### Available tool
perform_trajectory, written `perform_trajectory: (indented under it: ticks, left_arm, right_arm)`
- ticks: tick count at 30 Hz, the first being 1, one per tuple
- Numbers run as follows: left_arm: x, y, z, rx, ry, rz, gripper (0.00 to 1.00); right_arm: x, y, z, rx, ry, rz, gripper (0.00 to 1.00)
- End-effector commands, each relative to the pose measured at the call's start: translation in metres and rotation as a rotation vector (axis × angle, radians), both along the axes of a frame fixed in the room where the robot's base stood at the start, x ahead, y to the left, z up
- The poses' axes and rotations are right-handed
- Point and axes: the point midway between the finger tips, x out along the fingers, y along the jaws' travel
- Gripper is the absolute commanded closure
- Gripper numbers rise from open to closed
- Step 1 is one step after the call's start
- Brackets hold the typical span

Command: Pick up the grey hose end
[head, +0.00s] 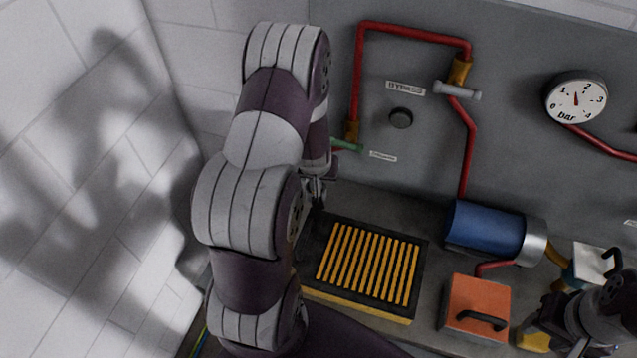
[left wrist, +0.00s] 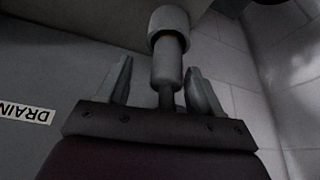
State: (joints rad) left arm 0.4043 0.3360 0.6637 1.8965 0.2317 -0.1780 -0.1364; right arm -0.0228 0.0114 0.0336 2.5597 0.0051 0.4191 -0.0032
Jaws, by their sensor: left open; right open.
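The fingers are open, with a gap to the cylinder on either side. In the head view my left arm hides the hose end; only a dark part of the left gripper (head: 318,187) shows beside the arm, near the panel. My right gripper (head: 548,322) is open at the lower right, by the orange box, far from the hose end.
A green lever (head: 346,144) and red pipe (head: 357,75) are on the grey panel (head: 420,150) near my left gripper. A yellow-slatted grate (head: 370,262), blue cylinder (head: 484,230), orange box (head: 476,305) and white box (head: 590,262) occupy the bench. A DRAIN label (left wrist: 26,112) shows beside the left gripper.

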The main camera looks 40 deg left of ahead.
Motion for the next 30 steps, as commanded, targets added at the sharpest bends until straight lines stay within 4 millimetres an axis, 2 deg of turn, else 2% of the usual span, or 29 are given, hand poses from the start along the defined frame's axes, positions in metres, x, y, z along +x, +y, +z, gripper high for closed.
perform_trajectory:
  ticks: [4, 11, 15, 16, 17, 20, 21, 30]
  left_arm:
    - [0.007, 0.004, -0.017, 0.0, 0.001, 0.0, 0.35]
    - [0.008, 0.004, -0.019, 0.0, 0.0, -0.001, 0.35]
    - [0.008, 0.004, -0.019, 0.0, 0.0, -0.001, 0.8]
    - [0.008, 0.004, -0.019, 0.0, 0.0, -0.001, 0.9]
    - [0.008, 0.004, -0.019, 0.0, 0.0, -0.001, 0.94]
    - [0.008, 0.004, -0.019, 0.001, -0.001, -0.001, 0.94]
    - [0.008, 0.004, -0.019, 0.001, -0.001, -0.001, 1.0]
    - [0.01, 0.006, -0.011, 0.001, 0.0, -0.002, 1.0]
  right_arm:
    - [0.0, 0.0, 0.003, 0.0, -0.001, 0.0, 0.57]
    - [0.0, 0.0, 0.003, 0.0, 0.0, 0.0, 0.57]
    - [0.0, 0.0, 0.003, 0.0, 0.0, 0.0, 0.57]
    - [0.0, 0.0, 0.003, 0.0, 0.0, 0.0, 0.57]
    - [0.0, 0.0, 0.003, 0.0, 0.0, 0.0, 0.57]
    - [0.0, 0.0, 0.003, 0.0, 0.0, 0.0, 0.57]
    - [0.0, 0.0, 0.003, 0.0, 0.0, 0.0, 0.57]
    - [0.0, 0.0, 0.01, 0.0, 0.0, 0.0, 0.57]
